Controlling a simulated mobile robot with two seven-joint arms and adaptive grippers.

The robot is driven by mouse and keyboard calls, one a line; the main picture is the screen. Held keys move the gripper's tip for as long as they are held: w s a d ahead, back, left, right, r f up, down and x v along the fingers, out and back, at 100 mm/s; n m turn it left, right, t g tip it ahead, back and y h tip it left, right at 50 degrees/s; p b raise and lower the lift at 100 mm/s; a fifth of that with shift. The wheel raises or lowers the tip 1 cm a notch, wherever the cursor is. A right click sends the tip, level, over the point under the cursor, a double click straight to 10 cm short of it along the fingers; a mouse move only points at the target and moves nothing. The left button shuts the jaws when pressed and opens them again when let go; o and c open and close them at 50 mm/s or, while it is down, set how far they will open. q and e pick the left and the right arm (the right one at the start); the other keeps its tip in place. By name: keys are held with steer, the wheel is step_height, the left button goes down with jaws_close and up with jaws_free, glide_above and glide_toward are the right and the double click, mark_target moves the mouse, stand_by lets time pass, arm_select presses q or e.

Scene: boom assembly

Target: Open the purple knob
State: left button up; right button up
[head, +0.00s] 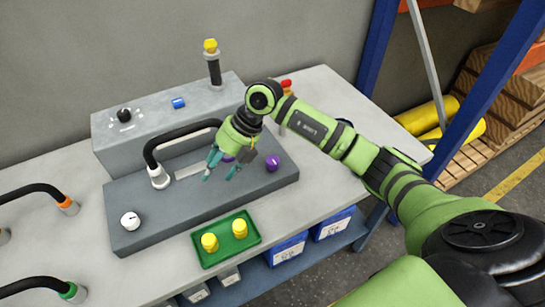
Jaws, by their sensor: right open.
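The purple knob (272,162) sits near the right end of the dark grey panel (150,205) on the workbench. My right gripper (220,175) is over the middle of the panel, left of the knob and apart from it, with its teal fingers pointing down and spread. A second purple patch (228,158) shows between the fingers, partly hidden by them; I cannot tell what it belongs to. My left gripper is not in view.
A black curved hose (180,132) rises from the panel beside the gripper. A white knob (130,220) is at the panel's left. A raised grey box (110,145) with a black knob (124,115) stands behind. A green tray (205,259) with yellow pieces lies in front.

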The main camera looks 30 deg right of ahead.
mark_target(273, 159)
steer(key=d+m+h, duration=0.1)
steer(key=d+h, duration=0.1)
steer(key=d, duration=0.3)
steer(key=d+m+g+h, duration=0.1)
steer(key=d+h, duration=0.1)
steer(key=d, duration=0.3)
steer(key=d+r+m+h, duration=0.1)
steer(key=d+h, duration=0.1)
steer(key=d, duration=0.3)
steer(key=shift+g, duration=0.3)
steer(key=shift+d+f+h, duration=0.1)
steer(key=shift+d+h, duration=0.15)
steer(key=shift+h, duration=0.05)
step_height(273, 159, down, 6)
steer(key=shift+a+r+p, duration=0.1)
steer(key=shift+p, duration=1.15)
steer(key=shift+f, duration=0.45)
steer(key=c, duration=1.1)
